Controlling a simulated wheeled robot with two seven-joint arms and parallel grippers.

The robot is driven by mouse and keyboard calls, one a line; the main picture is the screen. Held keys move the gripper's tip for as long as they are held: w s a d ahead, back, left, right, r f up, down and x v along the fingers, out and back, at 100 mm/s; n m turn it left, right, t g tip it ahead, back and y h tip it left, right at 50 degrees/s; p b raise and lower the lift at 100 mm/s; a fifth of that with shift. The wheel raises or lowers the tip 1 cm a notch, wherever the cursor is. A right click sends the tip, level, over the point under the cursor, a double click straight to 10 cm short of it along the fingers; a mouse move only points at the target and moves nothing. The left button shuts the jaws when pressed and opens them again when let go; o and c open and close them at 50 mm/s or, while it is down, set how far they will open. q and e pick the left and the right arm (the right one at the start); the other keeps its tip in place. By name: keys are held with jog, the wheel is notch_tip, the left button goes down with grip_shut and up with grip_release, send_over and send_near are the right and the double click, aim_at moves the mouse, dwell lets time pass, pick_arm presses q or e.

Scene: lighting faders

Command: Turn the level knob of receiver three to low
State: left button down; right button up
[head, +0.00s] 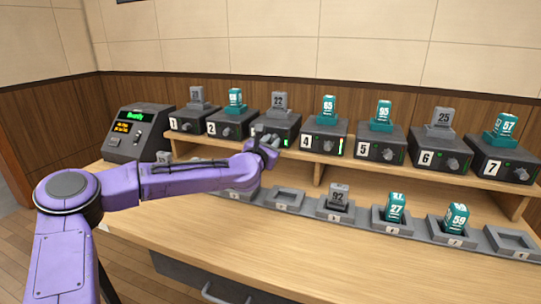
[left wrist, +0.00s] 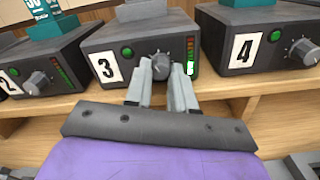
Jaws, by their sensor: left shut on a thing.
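Receiver three (left wrist: 125,40) is a dark box with a white "3" label and a lit green button in the left wrist view. Its level knob (left wrist: 161,66) is grey and round, at the right part of the front face. My left gripper (left wrist: 162,72) is shut on the knob, with one finger on each side of it. The level meter (left wrist: 190,58) beside the knob shows a light segment near its bottom. In the head view my left gripper (head: 265,143) covers most of the front of receiver three (head: 283,122). My right gripper is not in view.
Receiver two (head: 228,123) and receiver four (head: 322,132) stand close on either side on the same shelf. More receivers continue to the right. A console (head: 137,132) with a green display stands at the left. Grey trays (head: 287,199), some holding packs, line the lower desk.

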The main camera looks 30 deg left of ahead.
pick_arm(q)
jog(key=n+b, duration=1.9)
jog(key=b, duration=0.4)
jog(key=shift+d+b, duration=0.1)
jog(key=shift+b, duration=0.25)
jog(key=shift+r+n+b, duration=0.2)
jog(key=shift+n+b, duration=0.35)
jog(key=shift+n, duration=0.15)
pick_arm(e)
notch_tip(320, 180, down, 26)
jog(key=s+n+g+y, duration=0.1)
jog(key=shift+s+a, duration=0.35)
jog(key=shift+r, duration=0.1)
pick_arm(q)
jog(key=c, duration=1)
grip_release()
jog(key=shift+w, duration=0.1)
jog(key=shift+o, duration=0.2)
